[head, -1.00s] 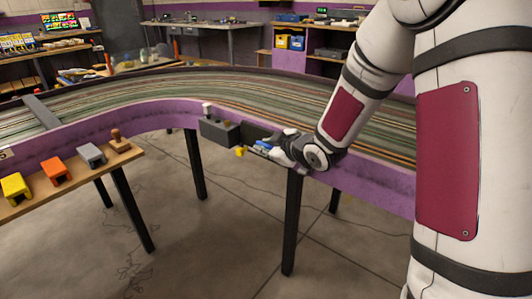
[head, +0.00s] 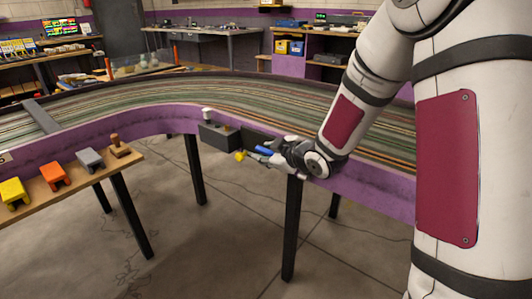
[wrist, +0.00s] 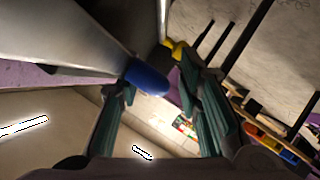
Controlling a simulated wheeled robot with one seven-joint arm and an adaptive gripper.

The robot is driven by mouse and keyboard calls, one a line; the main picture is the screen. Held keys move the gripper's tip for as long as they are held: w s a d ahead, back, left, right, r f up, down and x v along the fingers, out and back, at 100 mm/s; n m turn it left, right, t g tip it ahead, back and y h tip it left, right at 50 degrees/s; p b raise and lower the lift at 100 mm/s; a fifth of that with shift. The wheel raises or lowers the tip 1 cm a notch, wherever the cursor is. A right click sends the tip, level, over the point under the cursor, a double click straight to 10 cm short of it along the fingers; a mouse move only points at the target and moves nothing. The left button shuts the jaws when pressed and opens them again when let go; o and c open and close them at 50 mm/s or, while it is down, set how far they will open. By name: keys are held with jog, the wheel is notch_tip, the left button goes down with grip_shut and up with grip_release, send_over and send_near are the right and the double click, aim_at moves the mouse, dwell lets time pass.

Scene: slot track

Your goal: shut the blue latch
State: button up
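The blue latch (head: 263,150) sticks out from the front of the purple track edge, just right of a dark grey box (head: 215,136). In the wrist view its rounded blue end (wrist: 147,78) caps a grey bar. My gripper (head: 273,157) is at the latch from the right. In the wrist view my teal fingers (wrist: 155,90) are apart, with the blue end between their tips, nearer the left finger. A gap shows on the right finger's side. I cannot tell whether the left finger touches it. The latch's hinge and catch are not clear.
A yellow piece (head: 240,156) hangs just left of the latch; it also shows in the wrist view (wrist: 173,48). A wooden bench (head: 85,187) with yellow, orange and grey blocks and a wooden stamp stands at left. Dark track legs stand below; the floor in front is free.

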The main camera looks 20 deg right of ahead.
jog(key=shift+d, duration=0.25)
jog(key=v, duration=1.2)
jog(key=shift+a, duration=0.2)
